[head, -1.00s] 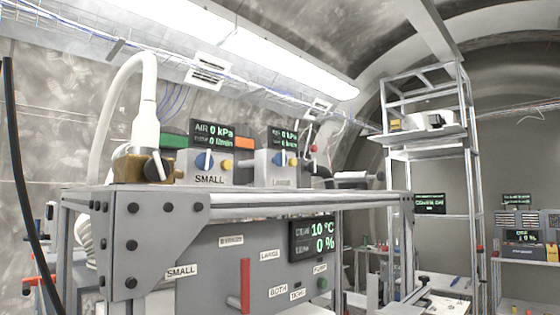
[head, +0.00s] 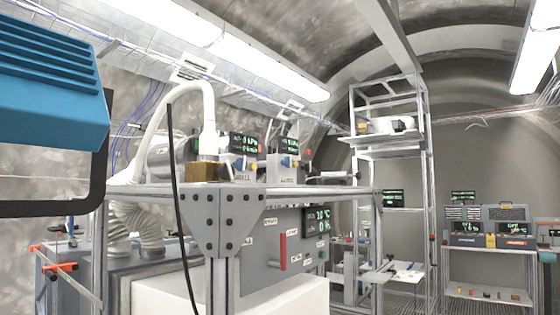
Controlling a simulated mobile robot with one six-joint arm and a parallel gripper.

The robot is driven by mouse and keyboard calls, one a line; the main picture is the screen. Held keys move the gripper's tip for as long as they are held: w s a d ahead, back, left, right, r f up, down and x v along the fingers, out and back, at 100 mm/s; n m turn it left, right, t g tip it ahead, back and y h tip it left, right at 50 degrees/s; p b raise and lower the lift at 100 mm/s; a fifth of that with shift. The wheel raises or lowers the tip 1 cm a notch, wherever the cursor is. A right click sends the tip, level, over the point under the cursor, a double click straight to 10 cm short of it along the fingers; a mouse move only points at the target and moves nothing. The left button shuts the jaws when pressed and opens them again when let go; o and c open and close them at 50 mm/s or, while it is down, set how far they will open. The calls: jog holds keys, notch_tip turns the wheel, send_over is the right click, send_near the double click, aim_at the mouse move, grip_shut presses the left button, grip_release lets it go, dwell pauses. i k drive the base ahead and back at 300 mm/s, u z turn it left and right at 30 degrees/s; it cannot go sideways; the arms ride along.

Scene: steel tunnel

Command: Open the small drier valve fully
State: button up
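The small unit (head: 243,174) stands on the frame's top shelf. A dark knob (head: 226,169) shows at the block's right side, small and dim. I cannot tell which knob is the small drier valve, nor how far either is turned. My gripper is not in view.
A grey panel with a red handle (head: 283,250) and a display is below the shelf. A black cable (head: 176,220) hangs in front. A blue ridged body (head: 45,85) fills the upper left, close by. Shelving (head: 420,150) stands at the right.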

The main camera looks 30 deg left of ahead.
aim_at(240, 163)
jog(key=z, duration=0.1)
jog(key=k, duration=0.6)
jog(key=u, duration=1.05)
jog(key=i, duration=0.5)
jog(key=u, duration=0.05)
